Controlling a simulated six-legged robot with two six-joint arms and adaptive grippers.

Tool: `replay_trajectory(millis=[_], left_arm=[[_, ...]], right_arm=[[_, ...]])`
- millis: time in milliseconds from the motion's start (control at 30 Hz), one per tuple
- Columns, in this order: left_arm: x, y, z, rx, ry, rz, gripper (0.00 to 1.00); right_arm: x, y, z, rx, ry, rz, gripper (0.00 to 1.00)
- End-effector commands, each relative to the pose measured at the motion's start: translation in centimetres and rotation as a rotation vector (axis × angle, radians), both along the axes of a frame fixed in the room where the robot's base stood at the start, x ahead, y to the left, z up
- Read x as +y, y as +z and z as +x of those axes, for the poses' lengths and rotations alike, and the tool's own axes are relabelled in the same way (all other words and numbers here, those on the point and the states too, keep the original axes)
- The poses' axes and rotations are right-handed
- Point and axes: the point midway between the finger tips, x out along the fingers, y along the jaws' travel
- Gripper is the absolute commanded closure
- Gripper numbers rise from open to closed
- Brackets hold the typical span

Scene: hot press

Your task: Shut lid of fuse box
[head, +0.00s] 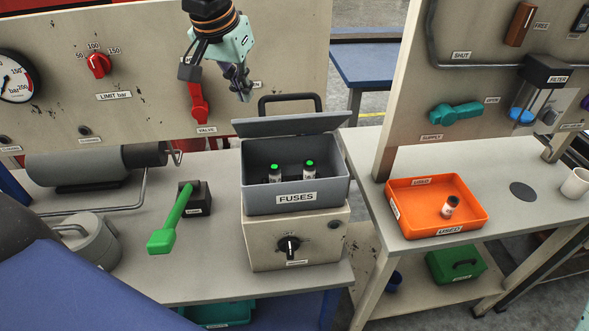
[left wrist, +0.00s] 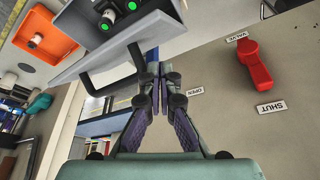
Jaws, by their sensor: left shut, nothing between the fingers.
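The grey fuse box (head: 297,200), labelled FUSES, stands on a beige unit on the bench. Two green-topped fuses stand inside it. Its lid (head: 290,124) is open, raised at the back edge, with a dark loop handle (head: 290,98) on its far side. My left gripper (head: 241,92) is above and left of the lid, behind the open box, with its fingers pointing down. In the left wrist view the gripper (left wrist: 160,78) is shut and empty, close to the lid's handle (left wrist: 84,78); contact cannot be told.
A red valve handle (head: 199,105) is on the panel just left of my left gripper. A green lever (head: 172,222) stands left of the box. An orange tray (head: 405,210) holds a fuse on the right table. Open bench lies in front of the green lever.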

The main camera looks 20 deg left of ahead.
Motion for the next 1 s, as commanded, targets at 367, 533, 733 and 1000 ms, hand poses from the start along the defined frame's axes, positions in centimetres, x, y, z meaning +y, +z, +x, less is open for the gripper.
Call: replay_trajectory(millis=[367, 533, 733, 1000], left_arm=[[0.2, 2.9, 0.3, 0.001, 0.0, 0.0, 1.0], [0.3, 4.0, 0.5, 0.001, 0.0, 0.0, 1.0], [0.4, 5.3, 0.7, 0.001, 0.001, 0.0, 1.0], [0.5, 5.3, 0.8, 0.001, 0.001, 0.0, 1.0]], right_arm=[[0.0, 3.0, 0.0, 0.0, 0.0, 0.0, 0.6], [0.0, 4.1, 0.0, 0.0, 0.0, 0.0, 0.6], [0.0, 5.4, 0.0, 0.0, 0.0, 0.0, 0.6], [0.0, 5.5, 0.0, 0.0, 0.0, 0.0, 0.6]])
